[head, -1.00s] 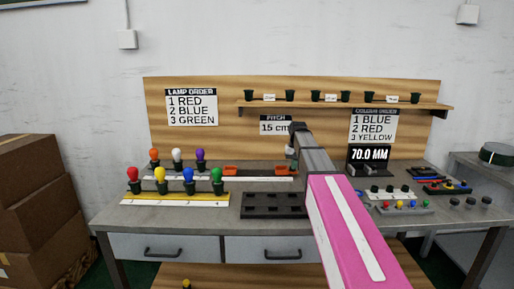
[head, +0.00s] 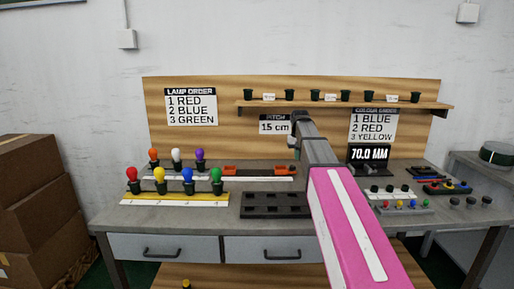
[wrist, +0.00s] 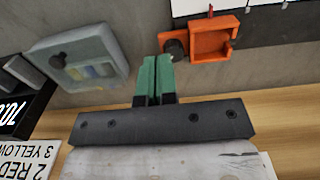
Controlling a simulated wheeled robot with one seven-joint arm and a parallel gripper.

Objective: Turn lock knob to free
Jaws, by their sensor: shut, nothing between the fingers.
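In the wrist view my gripper (wrist: 156,76) shows two green fingers pressed together with nothing between them. Just beyond the fingertips is a dark round knob (wrist: 175,44) at the side of an orange holder (wrist: 212,40). I cannot tell whether the fingers touch the knob, or how it is turned. In the head view the orange holder (head: 282,171) sits at the right end of a rail on the bench, below my wrist. The fingertips are hard to make out there.
A 70.0 MM display (head: 369,154) stands right of my arm. Several coloured lamps (head: 160,177) stand at left. A black tray (head: 275,213) lies in front, and a shelf (head: 345,105) hangs above.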

